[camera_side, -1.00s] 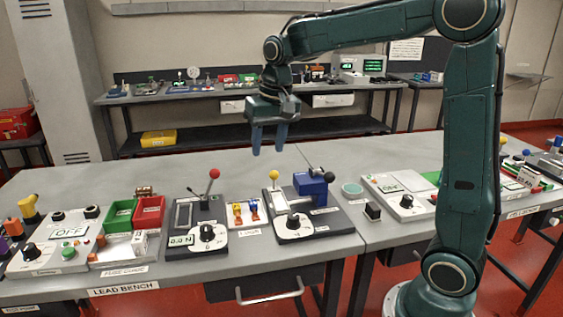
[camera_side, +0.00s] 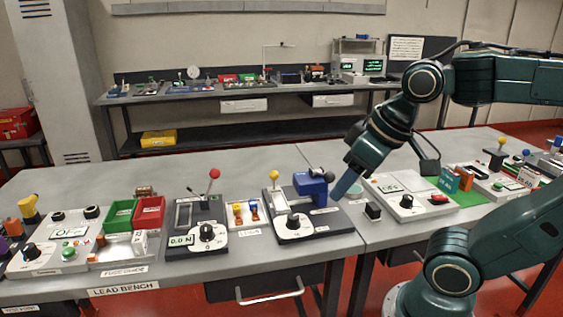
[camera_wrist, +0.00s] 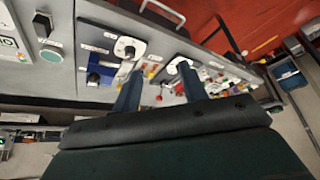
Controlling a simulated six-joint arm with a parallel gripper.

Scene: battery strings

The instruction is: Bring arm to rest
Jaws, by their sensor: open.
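My gripper (camera_side: 347,184) is above the bench in the side view, just right of the blue vise-like block (camera_side: 311,184). Its fingers point down and to the left. In the wrist view the two blue fingers (camera_wrist: 161,92) are apart with nothing between them, so it is open and empty.
The lead bench (camera_side: 120,288) carries a dial unit with a red-knobbed lever (camera_side: 214,174), green (camera_side: 121,214) and red (camera_side: 150,211) bins, and a white switch panel (camera_side: 405,203). A shelf bench (camera_side: 240,97) stands behind. Bare bench top lies behind the devices.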

